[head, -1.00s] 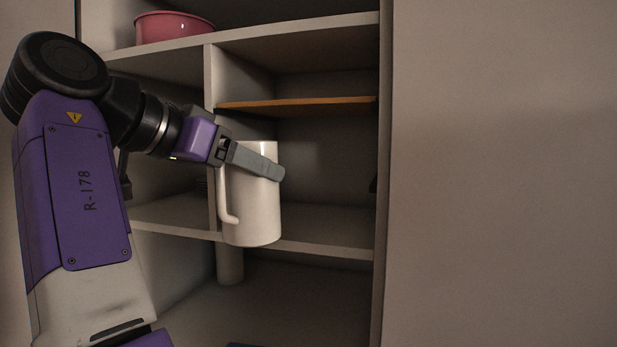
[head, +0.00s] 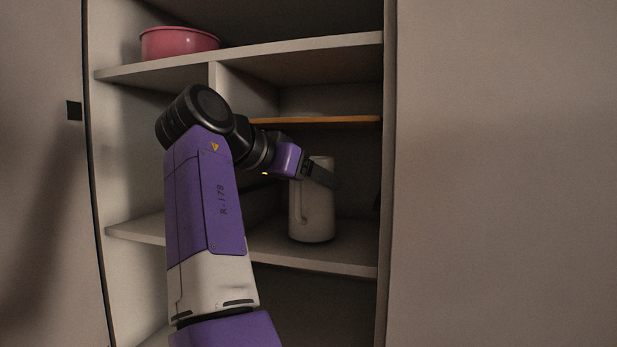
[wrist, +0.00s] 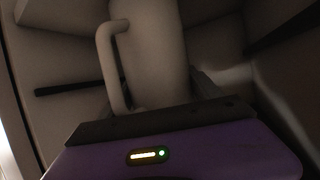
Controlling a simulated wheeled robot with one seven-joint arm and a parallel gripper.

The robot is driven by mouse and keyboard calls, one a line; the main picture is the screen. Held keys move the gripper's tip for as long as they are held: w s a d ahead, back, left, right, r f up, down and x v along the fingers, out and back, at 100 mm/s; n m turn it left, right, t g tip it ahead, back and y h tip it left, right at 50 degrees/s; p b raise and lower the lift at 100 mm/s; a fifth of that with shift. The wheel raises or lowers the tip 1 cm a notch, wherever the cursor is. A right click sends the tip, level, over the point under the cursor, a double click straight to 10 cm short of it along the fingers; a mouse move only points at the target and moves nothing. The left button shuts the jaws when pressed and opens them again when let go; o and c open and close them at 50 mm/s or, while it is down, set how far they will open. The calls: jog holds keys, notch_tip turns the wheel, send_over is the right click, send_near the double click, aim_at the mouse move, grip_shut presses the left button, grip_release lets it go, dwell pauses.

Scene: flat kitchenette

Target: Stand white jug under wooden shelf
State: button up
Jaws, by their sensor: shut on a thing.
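The white jug (head: 311,216) is upright inside the cupboard, over the middle shelf board and below the wooden shelf (head: 330,121). Its base looks at or very close to the board; I cannot tell whether it touches. My gripper (head: 322,175) is shut on the jug's upper body, with one finger across its front. In the wrist view the jug (wrist: 155,60) stands between the fingers, its handle (wrist: 107,65) on the left. The jug's far side is hidden.
The middle shelf board (head: 300,258) has free room around the jug. The cupboard's right wall (head: 385,200) is close to the right. An upright divider (head: 213,85) stands left, partly hidden by my arm. A pink pot (head: 178,41) is on the upper board.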

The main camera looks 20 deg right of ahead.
jog(key=shift+a+f, duration=0.15)
jog(key=o, duration=2)
jog(key=shift+f, duration=0.1)
jog(key=shift+o, duration=0.2)
jog(key=b+v, duration=0.1)
jog(key=v, duration=1.1)
